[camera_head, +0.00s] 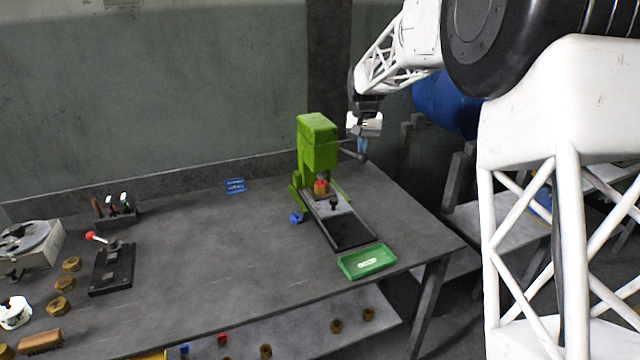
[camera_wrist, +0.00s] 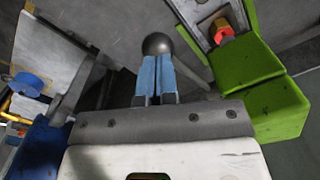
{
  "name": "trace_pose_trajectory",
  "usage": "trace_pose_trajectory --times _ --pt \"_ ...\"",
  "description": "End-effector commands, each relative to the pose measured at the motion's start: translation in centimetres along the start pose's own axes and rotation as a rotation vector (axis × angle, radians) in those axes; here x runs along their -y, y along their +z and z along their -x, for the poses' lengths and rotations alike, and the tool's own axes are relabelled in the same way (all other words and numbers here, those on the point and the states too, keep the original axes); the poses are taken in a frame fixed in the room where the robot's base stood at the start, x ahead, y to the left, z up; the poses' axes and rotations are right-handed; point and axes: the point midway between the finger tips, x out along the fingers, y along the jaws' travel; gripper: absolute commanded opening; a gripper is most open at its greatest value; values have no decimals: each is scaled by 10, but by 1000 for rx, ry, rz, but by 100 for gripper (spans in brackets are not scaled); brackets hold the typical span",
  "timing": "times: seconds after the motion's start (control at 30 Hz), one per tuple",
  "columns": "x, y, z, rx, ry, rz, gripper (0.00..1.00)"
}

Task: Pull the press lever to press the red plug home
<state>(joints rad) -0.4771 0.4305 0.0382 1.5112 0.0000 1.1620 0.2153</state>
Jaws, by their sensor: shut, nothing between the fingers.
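The green press (camera_head: 318,145) stands at the right end of the grey workbench and also shows at the right of the wrist view (camera_wrist: 250,65). The red plug (camera_head: 320,187) sits in a brass-coloured piece under the press head; it also shows in the wrist view (camera_wrist: 222,34). The press lever ends in a dark round knob (camera_head: 362,157), also in the wrist view (camera_wrist: 157,43), with its rod running toward the press. My gripper (camera_head: 362,149) is shut and empty, its blue fingers together. The fingertips (camera_wrist: 156,60) are right at the knob; I cannot tell whether they touch it.
A green tray (camera_head: 367,261) lies in front of the press. A black fixture with a red-knobbed lever (camera_head: 112,268), several brass nuts (camera_head: 61,306) and a tool holder (camera_head: 120,215) are at the left. The bench middle is clear. A blue drum (camera_head: 445,100) stands behind at right.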

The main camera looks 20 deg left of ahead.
Motion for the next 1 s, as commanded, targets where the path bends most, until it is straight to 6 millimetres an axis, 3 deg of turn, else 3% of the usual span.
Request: trace_pose_trajectory --times 0.37,0.7,1.0 --pt "0 0 2 0 0 0 0" --pt "3 -5 23 -1 0 0 0" --pt "4 -6 28 1 0 0 0"
